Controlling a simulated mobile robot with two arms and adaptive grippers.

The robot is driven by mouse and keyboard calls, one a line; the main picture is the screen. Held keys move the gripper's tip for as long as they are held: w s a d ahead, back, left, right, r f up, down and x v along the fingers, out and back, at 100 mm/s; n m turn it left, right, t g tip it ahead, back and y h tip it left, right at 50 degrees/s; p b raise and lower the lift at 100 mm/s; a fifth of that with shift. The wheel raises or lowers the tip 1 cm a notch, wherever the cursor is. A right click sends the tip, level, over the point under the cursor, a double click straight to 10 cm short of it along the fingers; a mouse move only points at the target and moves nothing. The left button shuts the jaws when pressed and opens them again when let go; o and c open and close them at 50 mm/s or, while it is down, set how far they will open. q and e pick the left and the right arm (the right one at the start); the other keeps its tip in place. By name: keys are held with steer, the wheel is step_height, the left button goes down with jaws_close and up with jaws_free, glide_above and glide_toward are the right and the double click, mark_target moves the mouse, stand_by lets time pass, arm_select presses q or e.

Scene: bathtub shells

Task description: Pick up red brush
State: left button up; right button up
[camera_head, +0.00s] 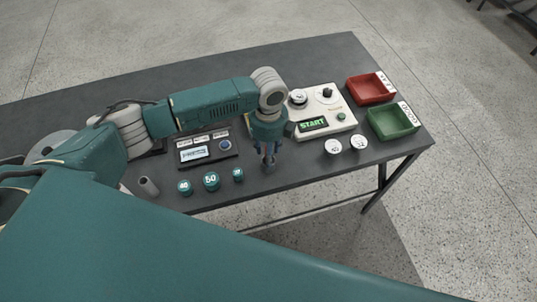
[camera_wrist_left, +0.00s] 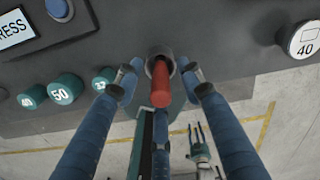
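The red brush (camera_wrist_left: 160,88) shows in the left wrist view as a red handle rising from a round grey holder (camera_wrist_left: 158,54) near the table's edge. My left gripper (camera_wrist_left: 161,74) is open, with its blue fingers on both sides of the handle and a visible gap on each side. In the head view my left gripper (camera_head: 268,153) points down at the table's front edge and hides the brush. In the left wrist view a small pronged blue part low in the picture looks like my right gripper (camera_wrist_left: 197,130), with its prongs apart. It is not in the head view.
On the dark table (camera_head: 325,60) stand a display panel (camera_head: 207,147), teal weights (camera_head: 211,180), a grey cylinder (camera_head: 148,187), a white START device (camera_head: 318,110) and white weights (camera_head: 333,146). Red (camera_head: 370,91) and green (camera_head: 393,121) trays are at the right. The back is clear.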

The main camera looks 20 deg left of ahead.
arm_select(q)
jaws_close()
steer(key=shift+r, duration=0.15)
step_height(320, 180, up, 20)
steer(key=b, duration=0.4)
